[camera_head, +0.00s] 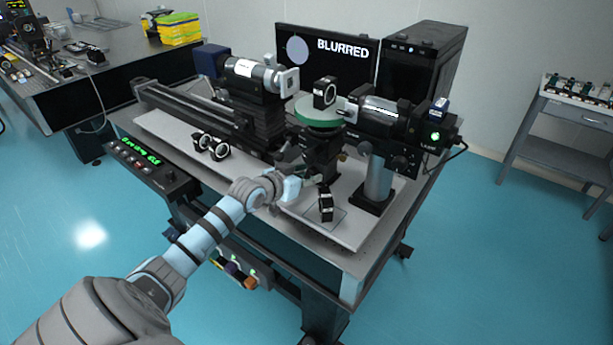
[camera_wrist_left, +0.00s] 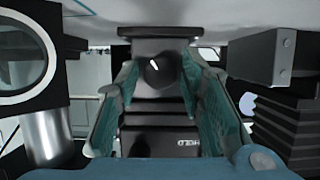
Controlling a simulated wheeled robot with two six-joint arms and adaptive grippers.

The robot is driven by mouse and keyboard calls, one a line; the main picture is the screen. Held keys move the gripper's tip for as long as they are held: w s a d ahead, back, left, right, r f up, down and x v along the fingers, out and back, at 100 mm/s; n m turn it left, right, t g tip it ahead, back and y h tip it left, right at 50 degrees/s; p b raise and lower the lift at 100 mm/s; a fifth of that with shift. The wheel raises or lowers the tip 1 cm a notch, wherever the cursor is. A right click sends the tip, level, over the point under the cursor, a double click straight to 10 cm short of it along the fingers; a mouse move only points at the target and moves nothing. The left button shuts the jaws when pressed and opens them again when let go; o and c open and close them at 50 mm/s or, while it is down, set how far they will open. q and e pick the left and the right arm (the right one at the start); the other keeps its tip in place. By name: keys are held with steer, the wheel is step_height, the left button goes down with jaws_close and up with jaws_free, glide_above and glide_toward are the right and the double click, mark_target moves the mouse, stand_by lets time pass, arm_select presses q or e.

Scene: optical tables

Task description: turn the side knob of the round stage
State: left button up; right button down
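The round stage (camera_head: 319,111) has a green disc top and a dark mount under it, on the optical table. In the left wrist view its side knob (camera_wrist_left: 160,71) is a dark round knob with a white mark. My left gripper (camera_head: 308,180) is low in front of the stage mount. In the left wrist view my left gripper (camera_wrist_left: 160,78) is open, with one teal-padded finger on each side of the knob. A narrow gap seems to show on each side. The knob is too small to make out in the head view. My right gripper is not in view.
A black ring mount (camera_head: 324,93) stands on the stage. A laser tube (camera_head: 382,115) is at its right, and a camera tube (camera_head: 252,73) at its left. A small black mount (camera_head: 326,204) stands close to my gripper. A monitor (camera_head: 330,62) behind reads "BLURRED".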

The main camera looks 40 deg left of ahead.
arm_select(q)
steer(key=c, duration=0.6)
steer(key=shift+n, duration=0.4)
jaws_close()
steer(key=o, duration=1.1)
jaws_free()
steer(key=shift+c, duration=0.2)
steer(key=shift+h, duration=0.3)
steer(key=v, duration=0.7)
steer(key=shift+s+r, duration=0.15)
steer(key=shift+s, duration=0.15)
steer(key=shift+w, duration=0.1)
